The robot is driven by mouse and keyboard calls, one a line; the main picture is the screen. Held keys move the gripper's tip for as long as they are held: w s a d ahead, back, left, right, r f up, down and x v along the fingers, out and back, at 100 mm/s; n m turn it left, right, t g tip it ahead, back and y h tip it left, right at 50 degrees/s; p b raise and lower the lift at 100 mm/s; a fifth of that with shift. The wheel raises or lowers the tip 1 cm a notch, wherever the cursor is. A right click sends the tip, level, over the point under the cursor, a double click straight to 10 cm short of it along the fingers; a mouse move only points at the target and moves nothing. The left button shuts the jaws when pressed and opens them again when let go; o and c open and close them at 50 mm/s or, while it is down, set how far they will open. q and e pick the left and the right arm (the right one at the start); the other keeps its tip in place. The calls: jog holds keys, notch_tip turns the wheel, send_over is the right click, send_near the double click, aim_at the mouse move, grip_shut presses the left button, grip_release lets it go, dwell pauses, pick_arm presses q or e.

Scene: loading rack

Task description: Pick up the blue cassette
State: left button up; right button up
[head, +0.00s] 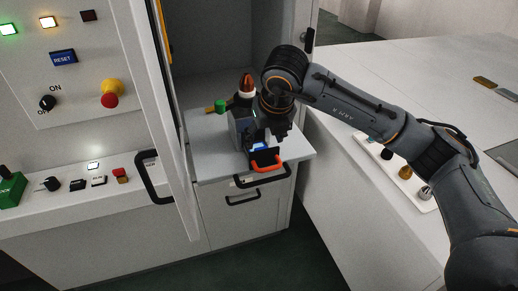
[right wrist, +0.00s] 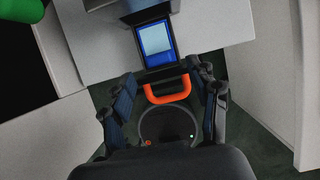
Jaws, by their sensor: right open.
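The blue cassette (head: 262,147) sits in a dark holder at the front of the white rack top, partly hidden by my right gripper in the head view. In the right wrist view, the cassette (right wrist: 155,40) shows a pale panel in a blue frame. An orange handle (right wrist: 167,91) sticks out from its near end, past the shelf edge; it also shows in the head view (head: 269,164). My right gripper (right wrist: 171,97) is open, with one finger on each side of the handle and visible gaps. My left gripper is not in view.
The white shelf (head: 215,160) has a drawer with black handles below. A green knob (head: 221,106) and an orange-tipped part (head: 246,85) stand behind the cassette. An open cabinet door (head: 172,110) is close on the left. A white table (head: 345,190) fills the right.

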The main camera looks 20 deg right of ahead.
aim_at(261, 148)
jog(key=shift+w+a+f+p, duration=0.1)
jog(key=shift+w+f+p, duration=0.2)
jog(key=shift+f+p, duration=0.3)
jog(key=p+x, duration=0.1)
jog(key=x, duration=0.2)
jog(key=shift+w+f, duration=0.15)
jog(key=shift+w, duration=0.1)
jog(key=shift+w+f, duration=0.1)
jog(key=shift+f, duration=0.1)
jog(key=c, duration=1)
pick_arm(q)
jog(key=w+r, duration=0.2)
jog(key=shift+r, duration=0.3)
pick_arm(e)
jog(key=shift+c, duration=0.8)
